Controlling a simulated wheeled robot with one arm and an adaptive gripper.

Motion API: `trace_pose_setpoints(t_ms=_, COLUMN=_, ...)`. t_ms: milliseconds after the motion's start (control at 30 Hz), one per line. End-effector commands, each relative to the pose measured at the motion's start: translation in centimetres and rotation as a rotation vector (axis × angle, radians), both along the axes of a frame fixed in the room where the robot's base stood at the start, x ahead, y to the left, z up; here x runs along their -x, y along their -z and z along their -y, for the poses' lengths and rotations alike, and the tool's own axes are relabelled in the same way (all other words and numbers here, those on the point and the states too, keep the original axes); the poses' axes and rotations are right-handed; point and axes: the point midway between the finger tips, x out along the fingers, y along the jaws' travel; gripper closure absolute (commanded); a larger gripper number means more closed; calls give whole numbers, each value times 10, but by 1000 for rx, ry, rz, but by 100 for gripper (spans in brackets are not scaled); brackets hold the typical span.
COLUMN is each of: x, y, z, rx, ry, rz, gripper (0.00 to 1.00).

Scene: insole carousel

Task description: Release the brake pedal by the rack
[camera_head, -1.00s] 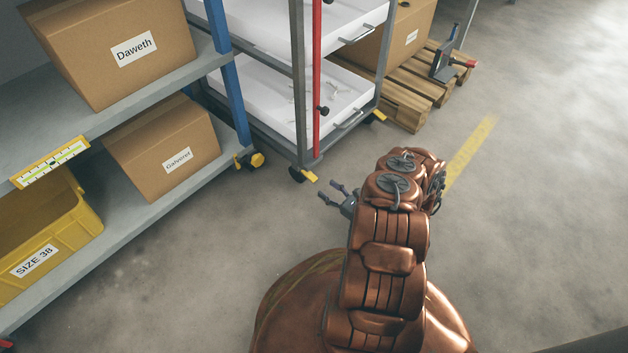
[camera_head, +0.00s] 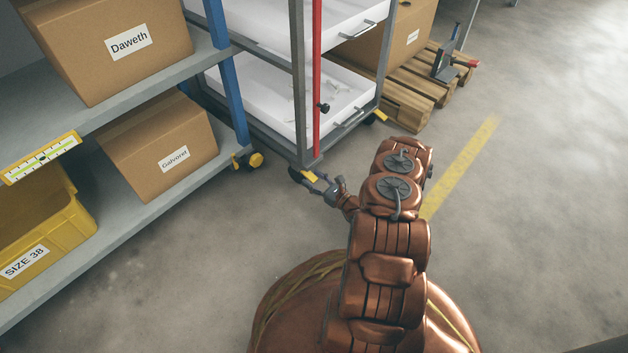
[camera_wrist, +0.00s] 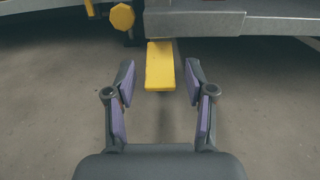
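The yellow brake pedal (camera_wrist: 160,66) sticks out from under the rack's grey frame (camera_wrist: 215,20) in the wrist view. In the head view the pedal (camera_head: 310,177) shows at the near foot of the drawer rack's post (camera_head: 299,80). My gripper (camera_wrist: 159,82) is open, with a purple-padded finger on each side of the pedal's near end and gaps between. Nothing is held. In the head view my gripper (camera_head: 318,184) is low by the rack's near corner and partly overlaps the pedal.
A shelf unit with a blue post (camera_head: 228,75) stands left of the rack. Its foot has a yellow knob (camera_head: 256,159), which also shows in the wrist view (camera_wrist: 122,17). A wooden pallet (camera_head: 410,100) lies behind the rack at right. The floor (camera_head: 520,220) at right is free.

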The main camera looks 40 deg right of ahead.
Motion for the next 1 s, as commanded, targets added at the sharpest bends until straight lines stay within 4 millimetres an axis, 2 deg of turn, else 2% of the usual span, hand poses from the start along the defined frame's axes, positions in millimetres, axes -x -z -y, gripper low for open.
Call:
trace_pose_setpoints(t_ms=67, x=0, y=0, z=0, rx=0, ry=0, rz=0, gripper=53)
trace_pose_setpoints(t_ms=500, x=0, y=0, z=0, rx=0, ry=0, rz=0, gripper=99)
trace_pose_setpoints(t_ms=767, x=0, y=-2, z=0, rx=2, ry=0, rz=-10, gripper=100)
trace_pose_setpoints(t_ms=1000, x=1, y=-9, z=-1, rx=20, ry=-1, rz=-90, gripper=100)
